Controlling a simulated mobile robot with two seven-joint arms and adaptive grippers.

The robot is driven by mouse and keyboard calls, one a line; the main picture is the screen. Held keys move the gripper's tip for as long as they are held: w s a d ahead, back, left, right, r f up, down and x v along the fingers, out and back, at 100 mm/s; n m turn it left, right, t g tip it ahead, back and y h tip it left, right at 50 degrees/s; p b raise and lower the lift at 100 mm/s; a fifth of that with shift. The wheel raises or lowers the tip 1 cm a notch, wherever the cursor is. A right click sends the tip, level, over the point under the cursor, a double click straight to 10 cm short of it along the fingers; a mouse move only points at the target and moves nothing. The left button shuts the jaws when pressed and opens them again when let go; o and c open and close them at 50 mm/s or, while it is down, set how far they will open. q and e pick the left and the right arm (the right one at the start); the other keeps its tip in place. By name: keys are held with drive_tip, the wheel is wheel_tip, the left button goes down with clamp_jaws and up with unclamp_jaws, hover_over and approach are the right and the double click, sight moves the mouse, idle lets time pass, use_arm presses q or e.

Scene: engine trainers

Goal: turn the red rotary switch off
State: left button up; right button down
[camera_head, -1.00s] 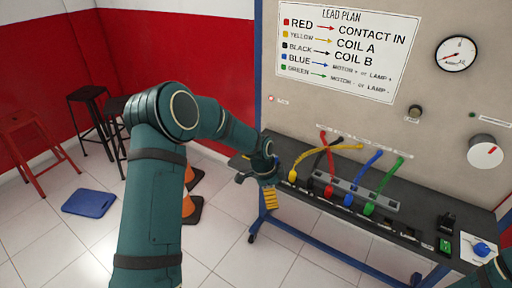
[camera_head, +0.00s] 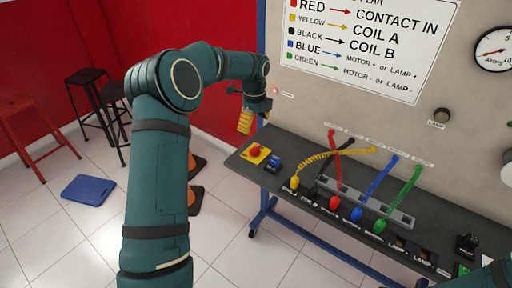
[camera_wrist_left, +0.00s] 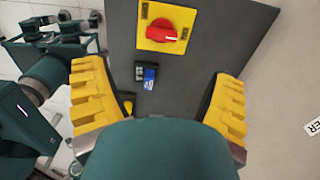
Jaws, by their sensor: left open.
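The red rotary switch (camera_head: 255,151) sits on a yellow square plate at the left end of the dark bench top. In the left wrist view the red knob (camera_wrist_left: 161,34) shows near the top centre, with a white mark on its right side. My left gripper (camera_head: 246,115) hangs above and slightly left of the switch, apart from it. Its yellow fingers are spread wide and empty in the left wrist view (camera_wrist_left: 158,98). My right gripper is not in view; only a bit of my right arm shows at the lower right of the head view.
A blue rocker switch (camera_head: 273,164) sits right beside the rotary switch. The upright panel (camera_head: 300,100) stands behind the bench. Stools and a blue mat (camera_head: 88,194) are on the floor at left.

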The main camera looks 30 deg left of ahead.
sight(255, 147)
use_arm(q)
wheel_tip(255, 147, down, 11)
drive_tip(key=shift+w+r+b, duration=0.1)
drive_tip(key=shift+b, duration=0.55)
drive_tip(key=c, duration=1.2)
